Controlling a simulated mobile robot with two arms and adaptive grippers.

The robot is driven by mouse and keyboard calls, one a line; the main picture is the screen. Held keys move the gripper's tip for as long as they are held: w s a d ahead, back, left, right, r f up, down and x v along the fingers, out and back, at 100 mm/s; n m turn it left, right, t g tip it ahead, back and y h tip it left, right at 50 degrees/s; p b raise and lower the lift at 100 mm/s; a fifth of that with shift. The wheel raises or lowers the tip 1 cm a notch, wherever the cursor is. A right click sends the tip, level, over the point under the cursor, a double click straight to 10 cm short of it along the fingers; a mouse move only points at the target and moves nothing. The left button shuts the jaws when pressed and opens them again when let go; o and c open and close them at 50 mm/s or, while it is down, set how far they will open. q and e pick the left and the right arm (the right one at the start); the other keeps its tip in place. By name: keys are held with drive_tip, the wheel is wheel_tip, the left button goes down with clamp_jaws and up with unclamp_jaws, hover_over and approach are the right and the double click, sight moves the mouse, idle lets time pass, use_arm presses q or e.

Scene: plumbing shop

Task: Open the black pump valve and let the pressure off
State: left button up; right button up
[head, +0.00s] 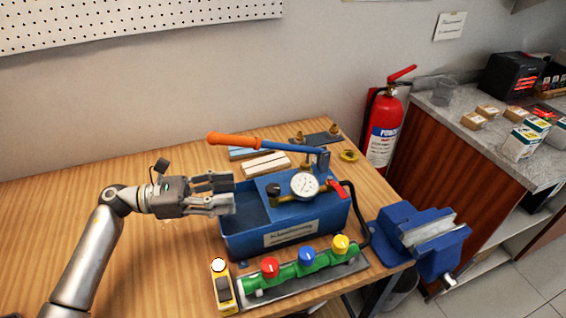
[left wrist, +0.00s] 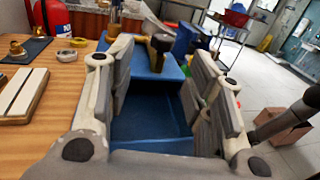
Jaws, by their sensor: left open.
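The blue test pump (head: 285,226) stands on the wooden bench, with a round white gauge (head: 304,185) and an orange-gripped lever above it. The black pump valve (head: 273,190) is a dark knob left of the gauge. In the left wrist view, the black valve (left wrist: 160,44) shows beyond the fingertips, between the two fingers. My left gripper (head: 231,193) is open and empty over the left end of the pump's tank, a short way left of the valve and apart from it. My right gripper is in neither view.
The orange-handled lever (head: 235,139) passes above and behind my left gripper. A blue vise (head: 422,238) is at the right edge.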

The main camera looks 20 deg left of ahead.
sight(273, 188)
use_arm(q)
drive_tip(key=p+x, duration=0.2)
drive_tip(key=x, duration=0.3)
drive_tip(key=p+x, duration=0.2)
drive_tip(key=x, duration=0.3)
drive_tip(key=shift+d+r+p, duration=0.25)
drive_tip(key=shift+d+p, duration=0.05)
drive_tip(key=shift+f, duration=0.1)
drive_tip(key=shift+c, duration=0.9)
drive_tip(key=c, duration=0.8)
drive_tip(key=shift+s+f+n+t+y+b, duration=0.15)
drive_tip(key=shift+n+t+y+b, duration=0.25)
drive_tip(key=shift+t, duration=0.3)
drive_tip(key=shift+c, duration=0.2)
drive_tip(key=shift+d+n+t+y, duration=0.1)
drive_tip(key=shift+n+t+y, duration=0.3)
drive_tip(key=shift+n+t, duration=0.45)
drive_tip(key=shift+r+n+t+y+p, duration=0.25)
drive_tip(key=shift+n+t+y+p, duration=0.45)
drive_tip(key=shift+n+t+y, duration=0.6)
drive_tip(key=shift+f+t, duration=0.1)
drive_tip(key=shift+t, duration=0.15)
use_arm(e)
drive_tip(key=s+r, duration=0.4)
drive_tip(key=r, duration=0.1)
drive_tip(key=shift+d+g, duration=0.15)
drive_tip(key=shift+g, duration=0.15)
